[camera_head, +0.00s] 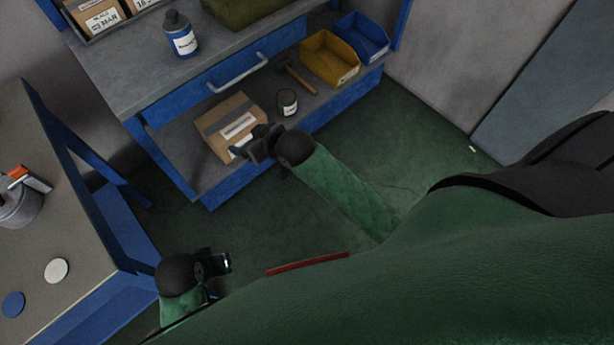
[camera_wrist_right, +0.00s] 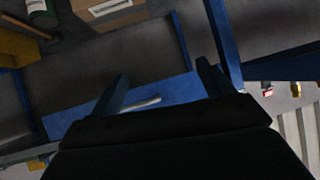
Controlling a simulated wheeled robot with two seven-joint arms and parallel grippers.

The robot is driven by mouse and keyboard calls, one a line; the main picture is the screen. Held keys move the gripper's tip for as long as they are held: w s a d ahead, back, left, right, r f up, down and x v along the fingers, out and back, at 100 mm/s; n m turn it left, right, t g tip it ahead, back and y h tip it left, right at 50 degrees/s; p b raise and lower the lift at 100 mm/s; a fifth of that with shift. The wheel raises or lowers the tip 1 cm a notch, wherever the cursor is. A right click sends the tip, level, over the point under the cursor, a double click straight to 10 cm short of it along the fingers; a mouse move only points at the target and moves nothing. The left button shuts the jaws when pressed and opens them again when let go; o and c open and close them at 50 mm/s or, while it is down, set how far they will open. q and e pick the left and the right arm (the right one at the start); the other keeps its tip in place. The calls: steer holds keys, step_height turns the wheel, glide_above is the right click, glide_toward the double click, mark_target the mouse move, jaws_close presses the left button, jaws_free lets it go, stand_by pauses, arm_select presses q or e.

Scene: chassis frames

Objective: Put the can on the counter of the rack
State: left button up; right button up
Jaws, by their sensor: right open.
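The can (camera_head: 287,102), dark with a pale label, stands on the rack's lower shelf, right of a cardboard box. It also shows at the top left of the right wrist view (camera_wrist_right: 40,12). The rack's grey counter (camera_head: 135,72) is above that shelf, over a blue drawer. My right gripper (camera_head: 258,146) is in front of the lower shelf, left of and nearer than the can, overlapping the box's lower corner in the picture. In the wrist view its fingers (camera_wrist_right: 162,86) are apart with nothing between them. My left gripper (camera_head: 218,263) is low at the left; its opening is unclear.
The cardboard box (camera_head: 230,122), a hammer (camera_head: 297,76), a yellow bin (camera_head: 330,60) and a blue bin (camera_head: 362,38) share the lower shelf. A bottle (camera_head: 180,36) stands on the counter. The drawer handle (camera_head: 238,74) sticks out. A table (camera_head: 62,215) is at left.

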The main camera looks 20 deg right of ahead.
arm_select(q)
steer(key=shift+d, duration=0.1)
arm_select(e)
steer(key=s+d+f+g+h, duration=0.1)
steer(key=s+f+g, duration=0.1)
steer(key=s, duration=0.6)
steer(key=s+d+f+m+g+h, duration=0.1)
steer(key=s+d+f+g, duration=0.1)
steer(key=s, duration=0.7)
steer(key=s+d+f+m+g+h, duration=0.1)
steer(key=s+d+f+g, duration=0.1)
steer(key=s, duration=0.6)
step_height(320, 180, down, 2)
steer(key=shift+s+f+g, duration=0.25)
steer(key=shift+s+g, duration=0.05)
steer(key=shift+g, duration=0.4)
steer(key=shift+d, duration=0.1)
